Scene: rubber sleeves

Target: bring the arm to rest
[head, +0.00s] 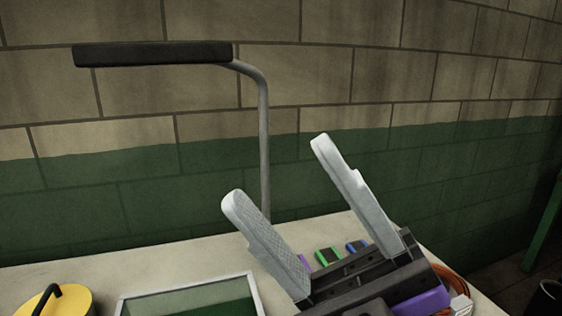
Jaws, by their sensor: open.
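My gripper (272,170) is in the head view, right of centre, raised in front of the table with its two pale grey fingers pointing up and to the left. The fingers are wide apart and nothing is between them except the view of the wall and a lamp's post. Its dark body fills the lower right and hides part of the table behind it.
A lamp (152,54) with a grey bent post stands behind the fingers. On the pale table (60,277) are a yellow round thing (72,302), a framed green panel (190,290), small green (328,256) and blue (357,247) pieces, and an orange coil (455,283). Space above is open.

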